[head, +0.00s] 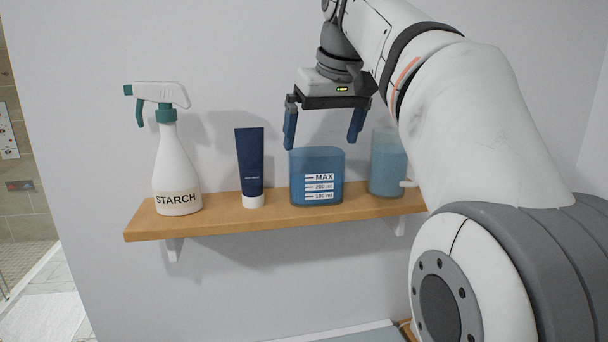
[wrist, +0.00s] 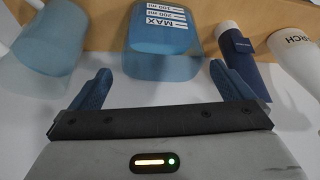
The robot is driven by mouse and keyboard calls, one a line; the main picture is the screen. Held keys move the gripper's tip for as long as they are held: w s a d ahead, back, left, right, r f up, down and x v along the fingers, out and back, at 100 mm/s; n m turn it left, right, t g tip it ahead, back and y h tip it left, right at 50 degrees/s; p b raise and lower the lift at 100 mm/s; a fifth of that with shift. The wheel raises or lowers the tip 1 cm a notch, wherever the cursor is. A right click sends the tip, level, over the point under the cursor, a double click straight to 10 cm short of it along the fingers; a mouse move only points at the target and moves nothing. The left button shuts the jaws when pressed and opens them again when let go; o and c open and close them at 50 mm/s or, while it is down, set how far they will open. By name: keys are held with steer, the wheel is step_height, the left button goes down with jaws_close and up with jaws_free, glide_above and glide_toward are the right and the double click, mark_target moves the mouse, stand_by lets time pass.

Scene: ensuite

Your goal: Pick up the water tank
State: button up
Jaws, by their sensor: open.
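The water tank (head: 316,170) is a translucent blue container with a white label reading MAX, 200 ml and 100 ml. It stands upright on a wooden wall shelf (head: 230,227), between a dark blue tube and a light blue vessel. It also shows in the wrist view (wrist: 163,45), at the top middle. My gripper (head: 322,140) is open and empty, pointing down just above the tank, with its fingers spread to either side. In the wrist view the gripper (wrist: 165,85) has its two blue fingers apart, with the tank between and beyond them. I see no contact.
A dark blue tube (head: 250,160) stands left of the tank, and a white STARCH spray bottle (head: 176,170) stands farther left. A light blue translucent vessel (head: 387,168) stands close on the right, partly behind my arm. The wall is right behind the shelf.

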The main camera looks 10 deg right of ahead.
mark_target(314, 163)
steer(key=shift+x, duration=3.75)
steer(key=shift+a, duration=0.15)
steer(key=c, duration=0.9)
steer(key=shift+c, duration=0.3)
steer(key=shift+r, duration=0.15)
